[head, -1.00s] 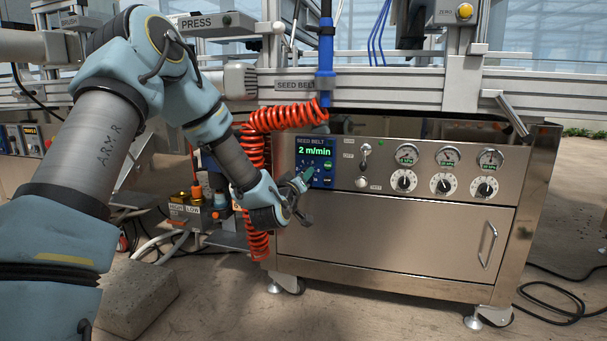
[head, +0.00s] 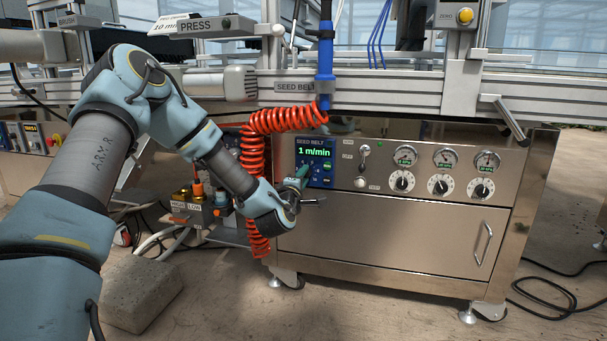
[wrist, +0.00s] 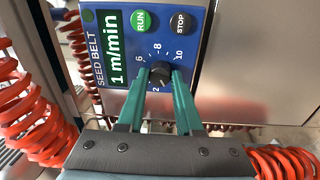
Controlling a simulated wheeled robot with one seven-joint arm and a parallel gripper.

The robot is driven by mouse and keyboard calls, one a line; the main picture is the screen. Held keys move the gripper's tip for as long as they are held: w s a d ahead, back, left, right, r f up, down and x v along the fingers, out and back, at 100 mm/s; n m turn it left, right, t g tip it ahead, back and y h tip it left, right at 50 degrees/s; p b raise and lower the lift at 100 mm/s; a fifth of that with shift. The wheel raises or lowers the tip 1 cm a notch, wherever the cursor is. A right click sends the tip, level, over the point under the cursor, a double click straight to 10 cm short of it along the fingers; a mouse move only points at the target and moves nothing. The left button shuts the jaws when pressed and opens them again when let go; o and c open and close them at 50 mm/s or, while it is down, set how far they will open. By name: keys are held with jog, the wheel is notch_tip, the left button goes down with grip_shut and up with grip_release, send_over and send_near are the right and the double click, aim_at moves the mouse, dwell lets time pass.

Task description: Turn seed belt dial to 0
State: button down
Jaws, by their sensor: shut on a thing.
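The seed belt panel is a blue box (head: 324,172) on the left of the steel cabinet front, and its green display (head: 314,153) reads 1 m/min. In the wrist view the display (wrist: 117,50) shows the same reading. The black dial (wrist: 160,72) is on the panel below the RUN and STOP buttons, with printed numbers around it. My gripper (wrist: 159,82) has its two green fingers shut on the dial, one on each side. In the head view my gripper (head: 302,174) is at the panel's lower left and hides the dial.
A green RUN button (wrist: 142,20) and a black STOP button (wrist: 182,23) are close beside the dial. An orange coiled hose (head: 250,150) hangs left of the panel, near my arm. A toggle switch (head: 364,152) and several gauges and knobs are to the right.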

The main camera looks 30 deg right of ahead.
jog(key=shift+n+p, duration=0.4)
jog(key=shift+n, duration=0.9)
jog(key=shift+f, duration=0.1)
jog(key=c, duration=0.6)
grip_release()
jog(key=shift+s, duration=0.1)
jog(key=p+v, duration=0.3)
jog(key=v, duration=0.7)
jog(key=shift+s+a, duration=0.2)
jog(key=shift+s, duration=0.05)
